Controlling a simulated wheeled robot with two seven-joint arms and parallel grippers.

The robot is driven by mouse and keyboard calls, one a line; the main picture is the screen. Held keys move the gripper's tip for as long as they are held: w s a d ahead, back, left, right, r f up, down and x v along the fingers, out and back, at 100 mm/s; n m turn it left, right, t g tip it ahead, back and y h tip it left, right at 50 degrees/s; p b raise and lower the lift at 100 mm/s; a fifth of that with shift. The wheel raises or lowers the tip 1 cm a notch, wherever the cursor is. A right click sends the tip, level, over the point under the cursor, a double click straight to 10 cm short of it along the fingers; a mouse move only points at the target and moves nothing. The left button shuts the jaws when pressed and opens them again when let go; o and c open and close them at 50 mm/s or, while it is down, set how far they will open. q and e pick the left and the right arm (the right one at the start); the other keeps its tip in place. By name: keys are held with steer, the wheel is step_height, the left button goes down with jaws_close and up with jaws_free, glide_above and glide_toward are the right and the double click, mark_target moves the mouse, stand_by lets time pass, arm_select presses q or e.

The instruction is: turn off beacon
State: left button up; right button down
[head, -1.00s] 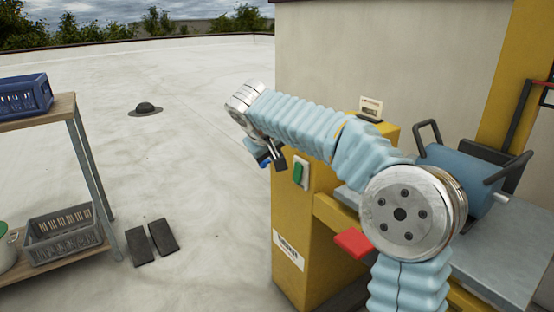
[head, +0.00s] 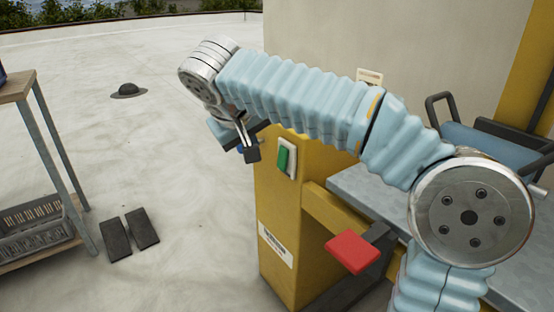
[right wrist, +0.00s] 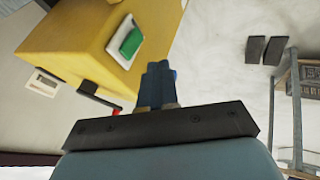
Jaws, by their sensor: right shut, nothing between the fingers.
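A green rocker switch (head: 283,160) in a white plate is set on the yellow cabinet (head: 275,205), on its face towards the open roof. It also shows in the right wrist view (right wrist: 131,42). My right gripper (head: 250,153) is shut and empty. In the head view it hangs just left of the switch, apart from it. In the right wrist view its closed fingers (right wrist: 158,72) show to the right of the switch, with a gap between. No beacon lamp is visible. My left gripper is not in view.
A red pad (head: 352,252) sticks out low from the yellow cabinet. A shelf with a grey crate (head: 38,232) stands left. The roof floor between is mostly clear.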

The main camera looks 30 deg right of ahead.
steer(key=shift+d, duration=0.1)
steer(key=b, duration=0.3)
glide_toward(279, 166)
step_height(279, 166, down, 5)
steer(key=w+a, duration=0.2)
steer(key=shift+w+d+f, duration=0.1)
steer(key=shift+d, duration=0.85)
steer(key=shift+w+d+f, duration=0.1)
steer(key=shift+d, duration=0.8)
steer(key=shift+d+h, duration=0.25)
steer(key=shift+h, duration=0.25)
